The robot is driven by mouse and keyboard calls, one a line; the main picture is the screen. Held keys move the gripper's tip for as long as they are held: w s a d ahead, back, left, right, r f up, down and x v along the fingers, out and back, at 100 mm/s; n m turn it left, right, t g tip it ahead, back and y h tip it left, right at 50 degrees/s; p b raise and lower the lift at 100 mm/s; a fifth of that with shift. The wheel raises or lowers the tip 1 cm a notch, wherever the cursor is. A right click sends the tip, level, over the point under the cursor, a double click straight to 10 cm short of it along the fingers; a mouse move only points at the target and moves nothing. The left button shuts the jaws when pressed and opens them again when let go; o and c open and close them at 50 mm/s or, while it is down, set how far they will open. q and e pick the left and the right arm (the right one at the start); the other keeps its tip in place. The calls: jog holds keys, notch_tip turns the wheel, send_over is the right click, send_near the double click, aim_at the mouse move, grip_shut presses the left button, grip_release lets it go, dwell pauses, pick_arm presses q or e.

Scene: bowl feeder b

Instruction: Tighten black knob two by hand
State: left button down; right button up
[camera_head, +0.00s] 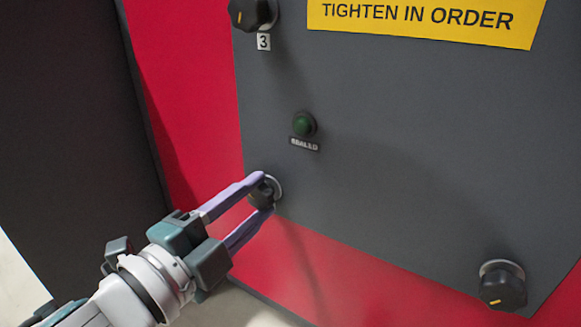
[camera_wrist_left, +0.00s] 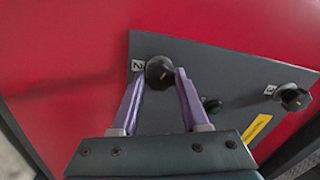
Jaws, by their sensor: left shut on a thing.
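Black knob two (camera_head: 262,194) sits at the lower left corner of the grey panel (camera_head: 390,150). My left gripper (camera_head: 265,192) is shut on this knob, with one purple finger on each side of it. In the left wrist view the knob (camera_wrist_left: 159,72) shows between the two fingertips (camera_wrist_left: 160,76), beside a label reading 2 (camera_wrist_left: 138,65). The fingers hide part of the knob in the head view, and I see no pointer mark on it there. My right gripper is in neither view.
Knob three (camera_head: 252,13) is at the upper left of the panel, above a label 3 (camera_head: 264,42). Another black knob (camera_head: 502,287) is at the lower right. A dark green lamp (camera_head: 304,124) sits above a "SEALED" label (camera_head: 305,145). A yellow sign (camera_head: 425,18) reads "TIGHTEN IN ORDER".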

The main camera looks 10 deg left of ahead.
pick_arm(q)
jog(key=shift+c, duration=2)
grip_release()
jog(key=shift+s+a+r+p, duration=0.1)
jog(key=shift+s+a+p, duration=0.05)
jog(key=shift+s+p, duration=0.2)
jog(key=p+v, duration=0.3)
jog(key=v, duration=0.6)
jog(key=shift+s+p, duration=0.1)
jog(key=shift+p, duration=0.25)
